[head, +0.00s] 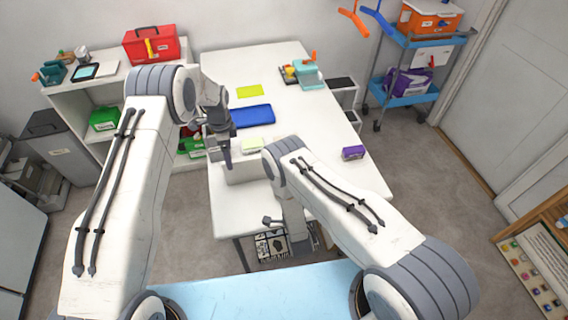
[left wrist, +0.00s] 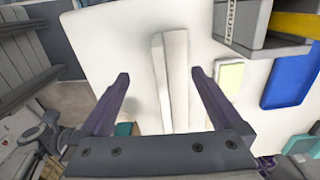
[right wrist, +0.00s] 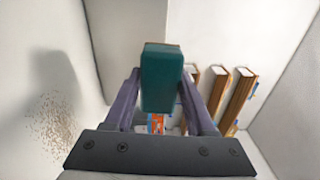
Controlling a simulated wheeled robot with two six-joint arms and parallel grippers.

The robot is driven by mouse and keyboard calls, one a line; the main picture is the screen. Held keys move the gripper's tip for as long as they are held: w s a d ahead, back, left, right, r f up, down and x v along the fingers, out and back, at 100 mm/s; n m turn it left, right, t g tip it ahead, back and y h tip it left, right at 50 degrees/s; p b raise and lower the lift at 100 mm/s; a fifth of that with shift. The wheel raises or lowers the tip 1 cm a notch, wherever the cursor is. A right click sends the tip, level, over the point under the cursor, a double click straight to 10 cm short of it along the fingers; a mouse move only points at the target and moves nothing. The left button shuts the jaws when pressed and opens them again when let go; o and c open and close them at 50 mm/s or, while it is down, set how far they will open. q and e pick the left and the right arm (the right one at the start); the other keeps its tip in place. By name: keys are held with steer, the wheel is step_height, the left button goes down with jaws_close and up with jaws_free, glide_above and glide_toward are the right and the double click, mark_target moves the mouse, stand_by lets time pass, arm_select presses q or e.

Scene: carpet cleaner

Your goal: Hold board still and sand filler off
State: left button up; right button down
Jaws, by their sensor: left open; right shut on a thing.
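The white board (head: 246,171) stands on the near part of the table. In the left wrist view its long pale edge (left wrist: 172,80) lies between the spread fingers of my left gripper (left wrist: 160,92). That gripper is open, with gaps visible on both sides. In the head view it hangs at the board's left end. My right gripper (right wrist: 162,92) is shut on a teal sanding block (right wrist: 162,80). A speckled brown patch, which looks like the filler, (right wrist: 52,128) shows on the pale face left of the block, apart from it. My right arm hides part of the board in the head view.
A blue case (head: 252,116), a yellow-green sheet (head: 249,91) and a purple box (head: 353,153) lie on the white table (head: 320,140). Teal and yellow items stand at its far edge. A blue cart (head: 408,88) stands at the right. The table's right middle is clear.

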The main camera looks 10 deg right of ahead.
arm_select(q)
steer(key=shift+r, duration=0.3)
arm_select(e)
steer(key=shift+r, duration=0.2)
arm_select(q)
steer(key=shift+r, duration=0.1)
arm_select(e)
steer(key=shift+f, duration=0.1)
arm_select(q)
steer(key=shift+r, duration=0.35)
arm_select(e)
steer(key=shift+f, duration=0.15)
step_height(320, 180, down, 3)
steer(key=b, duration=0.3)
arm_select(q)
step_height(320, 180, up, 11)
